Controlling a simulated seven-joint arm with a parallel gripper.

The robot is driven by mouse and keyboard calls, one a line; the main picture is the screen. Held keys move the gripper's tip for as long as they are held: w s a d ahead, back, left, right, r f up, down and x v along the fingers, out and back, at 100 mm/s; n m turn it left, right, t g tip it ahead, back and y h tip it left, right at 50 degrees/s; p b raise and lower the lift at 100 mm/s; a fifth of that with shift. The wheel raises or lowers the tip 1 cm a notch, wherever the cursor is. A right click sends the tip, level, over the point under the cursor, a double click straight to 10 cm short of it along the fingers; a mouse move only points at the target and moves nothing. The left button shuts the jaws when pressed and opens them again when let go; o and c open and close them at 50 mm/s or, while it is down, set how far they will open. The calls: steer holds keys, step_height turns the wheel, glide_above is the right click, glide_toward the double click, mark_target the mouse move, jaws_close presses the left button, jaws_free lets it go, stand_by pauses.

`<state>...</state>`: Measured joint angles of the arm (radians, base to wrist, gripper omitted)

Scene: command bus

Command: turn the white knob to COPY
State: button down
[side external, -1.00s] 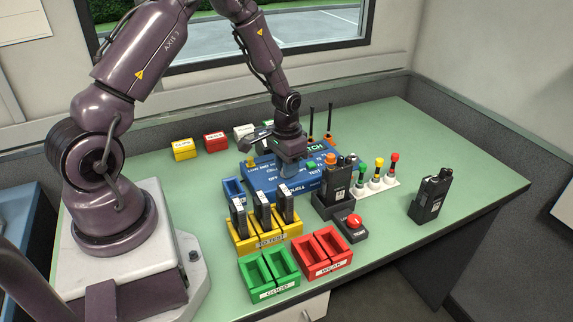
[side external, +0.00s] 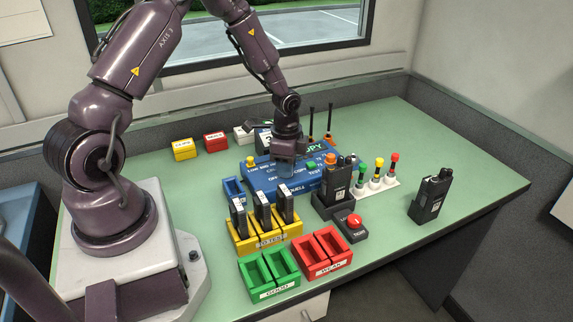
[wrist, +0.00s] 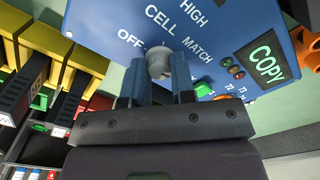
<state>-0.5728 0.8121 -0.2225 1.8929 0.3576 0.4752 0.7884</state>
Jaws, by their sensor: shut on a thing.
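The white knob (wrist: 158,58) is on the face of the blue panel (wrist: 95,15), among the labels OFF, CELL, HIGH and MATCH. The panel's lit display (wrist: 265,62) reads COPY in green in the wrist view. My gripper (wrist: 158,75) is shut on the knob, one finger on each side. In the side external view, my gripper (side external: 287,163) points down over the blue panel (side external: 262,198) and hides the knob. The knob's pointer mark cannot be made out.
A yellow rack (side external: 272,238) with several upright cells stands in front of the panel. Green (side external: 268,288) and red (side external: 322,266) trays are nearer. A radio (side external: 338,180) and a red button (side external: 354,221) are close on the right. The table's right side is mostly free.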

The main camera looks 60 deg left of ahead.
steer(key=shift+m, duration=0.6)
steer(key=c, duration=0.9)
jaws_free()
steer(key=shift+c, duration=0.2)
step_height(320, 180, up, 13)
